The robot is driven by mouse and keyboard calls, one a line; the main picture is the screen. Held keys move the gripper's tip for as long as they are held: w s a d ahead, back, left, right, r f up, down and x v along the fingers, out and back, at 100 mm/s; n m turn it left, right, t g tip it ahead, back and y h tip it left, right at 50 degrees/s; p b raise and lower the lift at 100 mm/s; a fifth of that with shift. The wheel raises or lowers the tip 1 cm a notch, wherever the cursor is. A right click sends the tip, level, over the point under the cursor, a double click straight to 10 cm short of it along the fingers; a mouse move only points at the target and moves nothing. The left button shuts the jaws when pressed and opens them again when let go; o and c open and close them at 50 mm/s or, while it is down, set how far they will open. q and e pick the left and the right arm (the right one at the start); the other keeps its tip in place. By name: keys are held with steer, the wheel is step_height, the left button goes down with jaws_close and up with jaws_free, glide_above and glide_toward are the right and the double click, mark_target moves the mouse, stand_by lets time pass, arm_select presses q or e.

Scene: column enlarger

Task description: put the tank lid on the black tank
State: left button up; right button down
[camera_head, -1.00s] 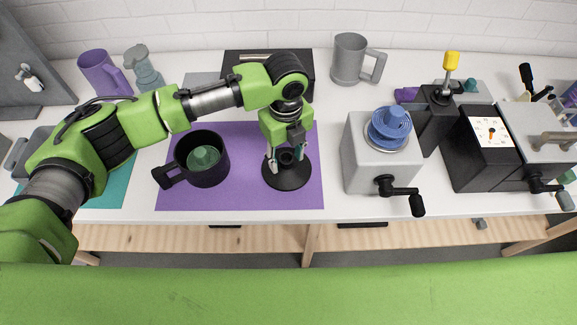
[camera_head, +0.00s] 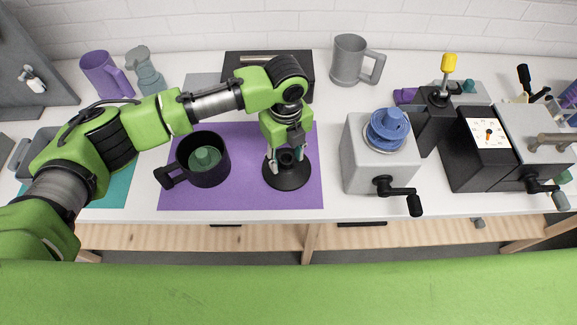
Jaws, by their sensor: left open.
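The black tank (camera_head: 213,172) stands on the purple mat (camera_head: 240,198). It looks like a black mug-shaped vessel with a handle at its left, and a green piece (camera_head: 206,157) shows inside it. The tank lid (camera_head: 287,180), a black round disc with a raised centre, lies on the same mat to the right of the tank. My left gripper (camera_head: 288,165) points down over the lid, its fingers open on either side of the raised centre. I cannot tell whether the fingers touch it. My right gripper is not in view.
A grey box with a blue reel (camera_head: 388,130) and a crank stands to the right of the mat. A grey jug (camera_head: 353,62), a purple jug (camera_head: 103,75) and a grey bottle (camera_head: 144,72) stand at the back.

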mark_target(286, 158)
arm_select(q)
jaws_close()
steer(key=shift+r+p, duration=0.4)
stand_by(0.4)
steer(key=shift+r+p, duration=1.7)
steer(key=shift+p, duration=0.2)
